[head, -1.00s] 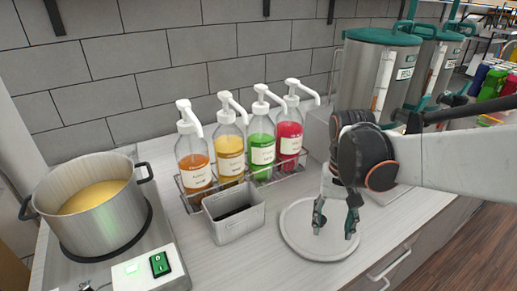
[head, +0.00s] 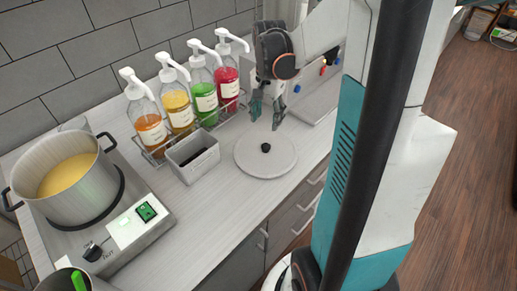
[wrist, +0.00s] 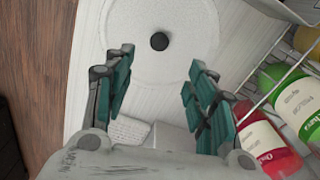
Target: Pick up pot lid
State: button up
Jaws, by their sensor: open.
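The pot lid (head: 247,162) is a round, pale grey disc with a black knob (head: 266,147) at its centre. It lies flat on the counter in the head view. In the wrist view the lid (wrist: 135,60) and its knob (wrist: 159,41) show beyond my fingertips. My gripper (head: 267,114) is open and empty, with teal fingers pointing down. It appears above the counter at the lid's far side, apart from the knob. In the wrist view the gripper (wrist: 160,65) has its fingers spread wide, with the knob roughly in line with the gap between them.
A pot of yellow soup (head: 68,178) sits on a burner at left. Several pump bottles (head: 206,95) stand in a wire rack behind a small grey bin (head: 192,157). The rack and bottles (wrist: 270,150) are close at right in the wrist view. Counter (head: 215,205) in front is clear.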

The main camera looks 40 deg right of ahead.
aim_at(266, 145)
notch_tip(266, 145, down, 12)
jog(key=b, duration=0.3)
jog(key=shift+f, duration=0.25)
grip_shut()
